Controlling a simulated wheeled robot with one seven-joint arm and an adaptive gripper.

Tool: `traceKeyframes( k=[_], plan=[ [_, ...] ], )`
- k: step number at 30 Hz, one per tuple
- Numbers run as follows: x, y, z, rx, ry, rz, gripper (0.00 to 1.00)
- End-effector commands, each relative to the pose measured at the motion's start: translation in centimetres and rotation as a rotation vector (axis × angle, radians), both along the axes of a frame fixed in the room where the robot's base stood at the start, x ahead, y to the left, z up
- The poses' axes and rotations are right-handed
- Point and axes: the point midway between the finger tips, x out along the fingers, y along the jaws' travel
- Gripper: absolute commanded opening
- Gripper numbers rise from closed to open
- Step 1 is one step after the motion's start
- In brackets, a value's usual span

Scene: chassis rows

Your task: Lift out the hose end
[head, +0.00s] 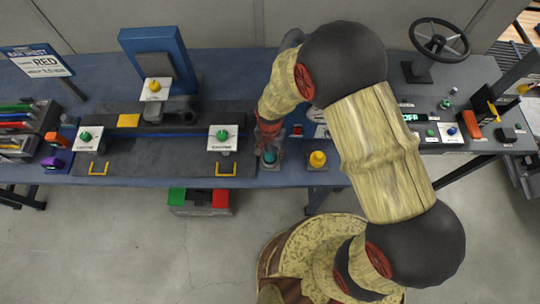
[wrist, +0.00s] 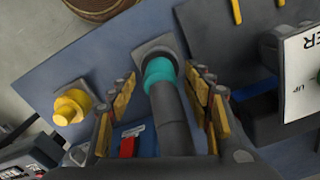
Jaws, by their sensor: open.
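The hose end shows in the wrist view as a dark grey tube (wrist: 172,112) with a teal collar (wrist: 158,72), at a square grey base plate on the blue bench. My gripper (wrist: 164,88) is open, with one finger on each side of the tube; I cannot tell whether either touches it. In the head view my gripper (head: 269,132) points down at the bench's front edge, just above the teal collar (head: 269,156). My arm and fingers hide part of the hose there.
A yellow knob (head: 318,158) on a square base stands close to the right of the hose in the head view. A labelled plate with a green knob (head: 222,134) stands to the left. A steering wheel (head: 439,38) is at the far right. Floor in front is mostly clear.

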Motion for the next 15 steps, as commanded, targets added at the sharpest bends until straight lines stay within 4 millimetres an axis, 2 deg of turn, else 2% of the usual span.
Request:
traceKeyframes(
  k=[2, 15],
  plan=[
    [0.01, 0.01, 0.06, 0.000, 0.000, 0.000, 0.51],
    [0.01, 0.00, 0.08, 0.000, 0.000, 0.000, 0.26]
  ],
)
